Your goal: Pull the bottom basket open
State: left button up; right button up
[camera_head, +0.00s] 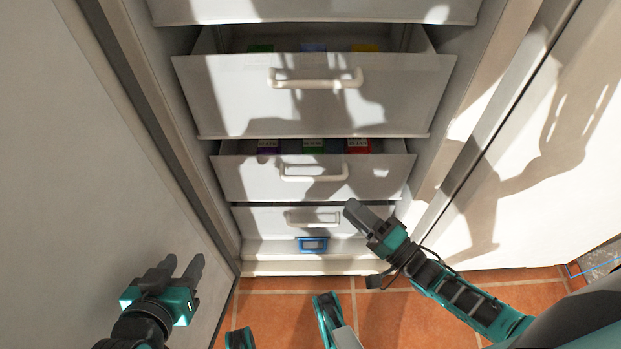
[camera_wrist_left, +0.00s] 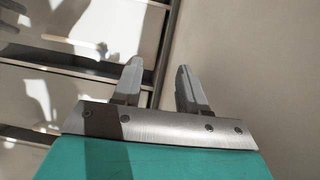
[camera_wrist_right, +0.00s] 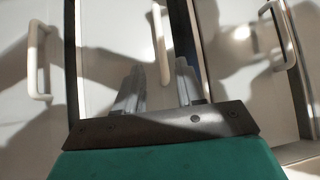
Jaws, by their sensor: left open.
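The bottom basket (camera_head: 265,219) is the lowest pale front with a handle. Its white bar handle (camera_head: 313,223) faces out, and the front sits further back than the baskets above, apparently closed. My right gripper (camera_head: 353,207) is just right of this handle, pointing left across the fronts. In the right wrist view its fingers (camera_wrist_right: 160,88) are apart and empty. A handle (camera_wrist_right: 158,40) shows beyond them; I cannot tell which basket it belongs to. My left gripper (camera_head: 185,268) is open and empty at lower left, away from the handles; it also shows in the left wrist view (camera_wrist_left: 160,82).
The middle basket (camera_head: 240,178) and upper basket (camera_head: 215,90) stand out with packets inside. A blue-framed label (camera_head: 313,244) is below the bottom handle. Cabinet doors (camera_head: 85,170) and (camera_head: 545,150) flank the opening. Tiled floor (camera_head: 383,315) lies in front.

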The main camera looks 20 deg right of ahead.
aim_at(316, 176)
jog(key=b+x, duration=0.2)
jog(key=x, duration=1)
jog(key=shift+c, duration=0.5)
grip_shut()
